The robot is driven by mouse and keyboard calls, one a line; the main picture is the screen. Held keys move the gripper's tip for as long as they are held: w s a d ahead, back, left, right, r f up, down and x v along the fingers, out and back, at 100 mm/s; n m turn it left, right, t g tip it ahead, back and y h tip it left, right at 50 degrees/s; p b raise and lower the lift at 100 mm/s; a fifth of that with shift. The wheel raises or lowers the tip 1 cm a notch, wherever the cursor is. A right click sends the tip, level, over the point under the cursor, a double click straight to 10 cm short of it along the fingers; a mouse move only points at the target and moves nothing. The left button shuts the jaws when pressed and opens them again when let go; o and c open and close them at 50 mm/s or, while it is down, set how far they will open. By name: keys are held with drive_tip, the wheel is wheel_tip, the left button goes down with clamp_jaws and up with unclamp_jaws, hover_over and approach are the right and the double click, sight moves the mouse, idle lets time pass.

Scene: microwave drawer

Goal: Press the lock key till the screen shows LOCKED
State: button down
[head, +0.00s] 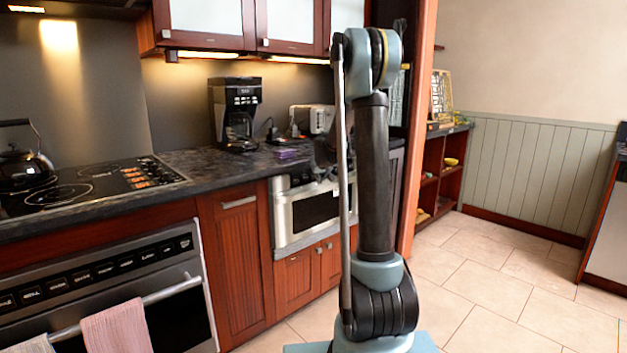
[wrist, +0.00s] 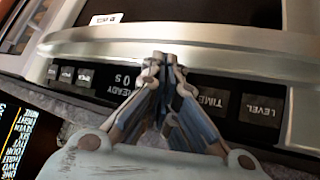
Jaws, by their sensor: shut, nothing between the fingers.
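The microwave drawer (head: 308,213) is a steel-fronted unit under the counter, partly behind my arm in the head view. In the wrist view its dark control strip appears upside down. The screen (wrist: 123,84) there reads READY with a 0 beside it. A TIME key (wrist: 209,99) and a LEVEL key (wrist: 262,110) sit to the right, and several small keys (wrist: 68,75) to the left are too small to read. I cannot tell which is the lock key. My gripper (wrist: 162,60) is shut and empty, its tips in front of the strip and steel handle, covering part of the strip. Contact cannot be told.
The steel handle bar (wrist: 230,53) spans the drawer front near my fingertips. A black panel with number words (wrist: 22,140) shows at lower left in the wrist view. The counter holds a coffee maker (head: 235,112) and a toaster (head: 312,119). Open floor lies to the right.

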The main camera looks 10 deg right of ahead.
drive_tip(key=shift+w+a, duration=0.1)
drive_tip(key=shift+w, duration=0.05)
drive_tip(key=shift+w+a, duration=0.1)
drive_tip(key=shift+w, duration=0.05)
idle(0.4)
drive_tip(key=shift+w+a+f, duration=0.1)
drive_tip(key=shift+w+a, duration=0.15)
idle(0.8)
drive_tip(key=shift+s+d, duration=0.1)
idle(0.3)
drive_tip(key=shift+s+d, duration=0.35)
drive_tip(key=shift+s, duration=0.15)
drive_tip(key=s+d, duration=0.1)
drive_tip(key=s, duration=0.1)
drive_tip(key=s+d+r, duration=0.1)
drive_tip(key=s+d, duration=0.1)
drive_tip(key=shift+r, duration=0.2)
idle(0.4)
idle(0.7)
